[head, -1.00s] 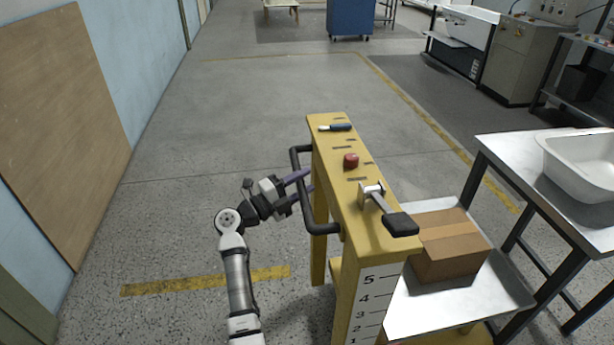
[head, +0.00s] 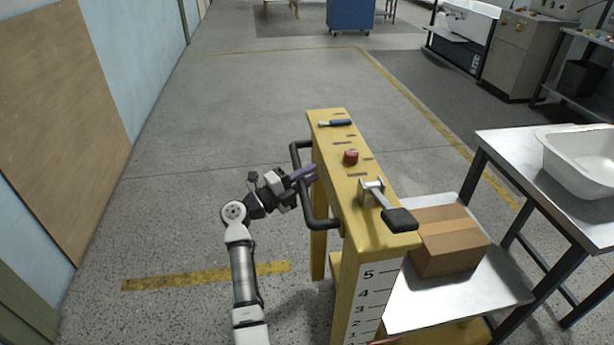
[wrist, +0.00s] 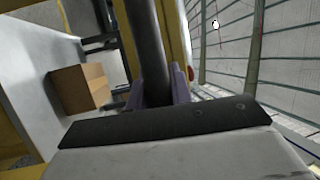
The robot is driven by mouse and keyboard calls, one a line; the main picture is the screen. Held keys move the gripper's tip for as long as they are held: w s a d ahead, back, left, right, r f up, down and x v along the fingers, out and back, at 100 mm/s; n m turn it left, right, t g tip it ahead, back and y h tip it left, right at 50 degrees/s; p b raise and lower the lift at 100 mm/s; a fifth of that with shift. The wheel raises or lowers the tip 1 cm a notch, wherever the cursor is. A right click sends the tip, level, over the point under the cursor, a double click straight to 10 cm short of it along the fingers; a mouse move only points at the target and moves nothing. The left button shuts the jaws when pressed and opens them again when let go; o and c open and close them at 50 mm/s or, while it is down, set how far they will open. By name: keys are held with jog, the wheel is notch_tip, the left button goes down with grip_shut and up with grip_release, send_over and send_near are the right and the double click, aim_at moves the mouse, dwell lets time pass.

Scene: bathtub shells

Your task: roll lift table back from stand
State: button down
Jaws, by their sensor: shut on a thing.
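The yellow lift table (head: 342,185) stands upright at the centre of the head view, with a red knob, a black-ended lever and a number scale on its column. A black bar handle (head: 318,222) runs along its left side. My gripper (head: 308,174) is shut on this handle, with its purple fingers on either side of the bar; the wrist view shows the dark bar (wrist: 149,50) between them. The table's metal platform (head: 425,305) carries a cardboard box (head: 446,242). The lower frame and wheels are mostly hidden.
A stand (head: 520,140) with a white basin (head: 582,160) is at the right, close to the platform. Open grey floor (head: 230,110) lies behind and left. A wall with a brown board (head: 55,110) bounds the left. A blue cabinet (head: 350,15) stands far back.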

jog(key=shift+a, duration=0.1)
jog(key=s+a+b, duration=0.2)
jog(key=a+b, duration=0.1)
jog(key=a, duration=0.6)
jog(key=s+a+b, duration=0.3)
jog(key=a+b, duration=0.1)
jog(key=a, duration=0.6)
jog(key=shift+a, duration=0.3)
jog(key=shift+s+a+r, duration=0.1)
jog(key=shift+s+a, duration=0.05)
jog(key=c, duration=1.3)
grip_release()
jog(key=shift+a, duration=0.1)
jog(key=shift+o, duration=0.2)
jog(key=b+v, duration=0.3)
jog(key=v, duration=1)
jog(key=shift+s+a+b, duration=0.25)
jog(key=shift+a+b, duration=0.05)
